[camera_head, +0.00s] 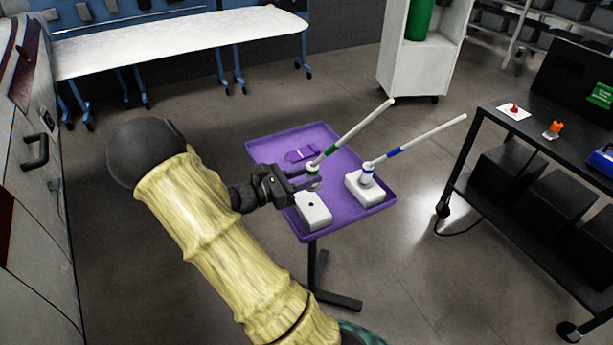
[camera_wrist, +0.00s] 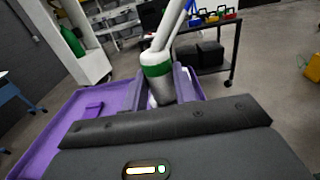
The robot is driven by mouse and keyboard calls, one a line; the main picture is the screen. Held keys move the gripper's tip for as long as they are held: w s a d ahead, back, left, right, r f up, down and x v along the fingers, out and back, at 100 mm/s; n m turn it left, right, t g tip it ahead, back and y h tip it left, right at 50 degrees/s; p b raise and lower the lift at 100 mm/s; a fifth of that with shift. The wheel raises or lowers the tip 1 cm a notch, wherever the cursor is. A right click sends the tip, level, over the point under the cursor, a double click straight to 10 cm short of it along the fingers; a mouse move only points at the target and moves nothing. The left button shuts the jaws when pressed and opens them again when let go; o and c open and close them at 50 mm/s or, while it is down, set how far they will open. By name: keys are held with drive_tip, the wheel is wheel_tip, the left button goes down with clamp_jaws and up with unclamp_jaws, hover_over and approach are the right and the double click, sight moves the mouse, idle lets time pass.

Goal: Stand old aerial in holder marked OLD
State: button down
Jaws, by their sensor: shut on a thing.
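An aerial with a green band (camera_head: 331,149) is held in my gripper (camera_head: 308,177) near its base, its white rod leaning up to the right. In the wrist view the green-banded aerial (camera_wrist: 158,70) stands between the fingers (camera_wrist: 165,88). A white holder block with a dark hole (camera_head: 316,217) sits at the tray's front edge, just below the held aerial in the picture. A second aerial with a blue band (camera_head: 393,152) leans from another white block (camera_head: 366,196) to the right. I cannot read any OLD or other marking.
The purple tray (camera_head: 262,147) stands on a dark pedestal and carries a small purple item (camera_head: 301,155) at the back. A black cart (camera_head: 490,122) is at the right, a white cabinet (camera_head: 421,70) behind, and a long white table (camera_head: 180,40) at the back left.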

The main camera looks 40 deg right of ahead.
sight(306, 207)
drive_tip(key=shift+f+b, duration=1.65)
drive_tip(key=shift+b, duration=0.1)
drive_tip(key=shift+f, duration=0.65)
drive_tip(key=shift+a+f+p, duration=0.1)
drive_tip(key=shift+f+p, duration=0.4)
drive_tip(key=shift+f, duration=0.25)
drive_tip(key=shift+f, duration=0.65)
drive_tip(key=shift+s+a+f, duration=0.1)
drive_tip(key=shift+a+f, duration=0.05)
drive_tip(key=shift+f, duration=0.1)
drive_tip(key=c, duration=1)
unclamp_jaws()
drive_tip(key=shift+c, duration=0.2)
drive_tip(key=shift+r, duration=0.1)
